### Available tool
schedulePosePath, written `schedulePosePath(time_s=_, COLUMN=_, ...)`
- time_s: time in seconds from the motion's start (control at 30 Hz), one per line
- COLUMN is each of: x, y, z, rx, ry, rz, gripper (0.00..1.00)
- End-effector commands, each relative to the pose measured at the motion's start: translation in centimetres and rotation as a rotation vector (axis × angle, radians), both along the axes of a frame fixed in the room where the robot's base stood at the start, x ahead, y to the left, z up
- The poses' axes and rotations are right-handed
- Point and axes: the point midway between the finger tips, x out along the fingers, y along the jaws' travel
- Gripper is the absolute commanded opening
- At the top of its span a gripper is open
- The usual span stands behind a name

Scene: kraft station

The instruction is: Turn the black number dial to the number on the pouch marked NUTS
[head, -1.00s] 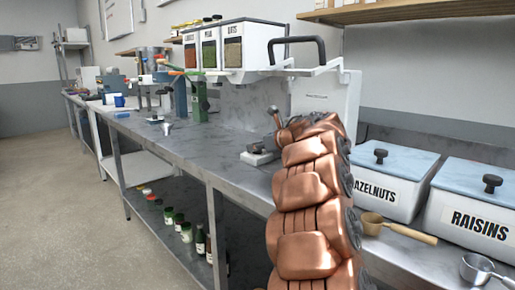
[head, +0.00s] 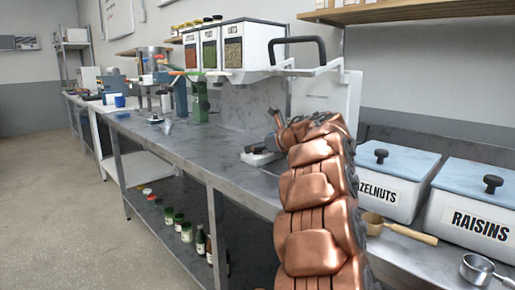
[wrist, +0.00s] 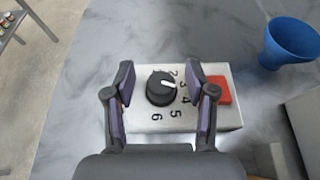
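The black number dial (wrist: 161,88) sits on a pale metal box (wrist: 145,121) in the wrist view. In the head view the box (head: 259,157) is partly hidden by my arm and gripper (head: 275,125). I see no pouch marked NUTS.
A blue funnel-like cup (wrist: 288,43) stands right of the box. Bins marked HAZELNUTS (head: 385,197) and RAISINS (head: 472,222) stand on the right of the steel counter (head: 195,160), with scoops before them. Dispensers (head: 232,45) hang above. The counter left of the box is mostly clear.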

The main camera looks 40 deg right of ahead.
Motion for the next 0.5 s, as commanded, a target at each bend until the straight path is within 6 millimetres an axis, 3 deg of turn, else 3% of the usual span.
schedulePosePath(time_s=0.5, x=0.00, y=0.08, z=-0.03, rx=0.001, ry=0.000, rz=-0.062, gripper=0.56)
